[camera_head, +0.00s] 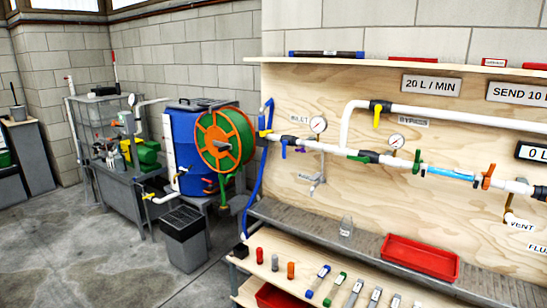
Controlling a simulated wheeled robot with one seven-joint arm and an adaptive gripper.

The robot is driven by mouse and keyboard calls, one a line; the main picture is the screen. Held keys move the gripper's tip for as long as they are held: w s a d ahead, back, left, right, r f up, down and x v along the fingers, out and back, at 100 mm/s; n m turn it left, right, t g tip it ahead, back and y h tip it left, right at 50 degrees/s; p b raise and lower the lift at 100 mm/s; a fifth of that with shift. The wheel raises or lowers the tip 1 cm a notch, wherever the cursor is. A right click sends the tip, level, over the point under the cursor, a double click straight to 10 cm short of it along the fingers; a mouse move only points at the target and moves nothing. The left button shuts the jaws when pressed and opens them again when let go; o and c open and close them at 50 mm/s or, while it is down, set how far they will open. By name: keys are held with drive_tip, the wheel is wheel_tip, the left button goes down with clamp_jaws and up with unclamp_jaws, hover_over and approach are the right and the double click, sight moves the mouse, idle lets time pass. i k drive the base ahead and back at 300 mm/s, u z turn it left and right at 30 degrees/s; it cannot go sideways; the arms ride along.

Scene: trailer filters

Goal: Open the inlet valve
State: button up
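A valve with a dark body and a blue handle (284,150) sits on the white pipe run at the left of the plywood panel. The handle points down, across the pipe. A label that seems to read INLET (299,119) is above it, beside a round gauge (318,124). A yellow handle (264,133) is just left, near the blue hose (258,180). My gripper is not in view, so its state and its distance from the valve are hidden.
A yellow-handled valve (377,117) is on the upper pipe; green (416,162) and orange (487,176) handles are farther right. A grey ledge (300,222) with a red tray (420,262) juts out below. A hose reel (224,142) and grey bin (185,240) stand left. Floor at lower left is clear.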

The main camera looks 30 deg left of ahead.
sight(284, 150)
drive_tip(key=u, duration=1.15)
drive_tip(key=i, duration=1.15)
drive_tip(key=z, duration=0.15)
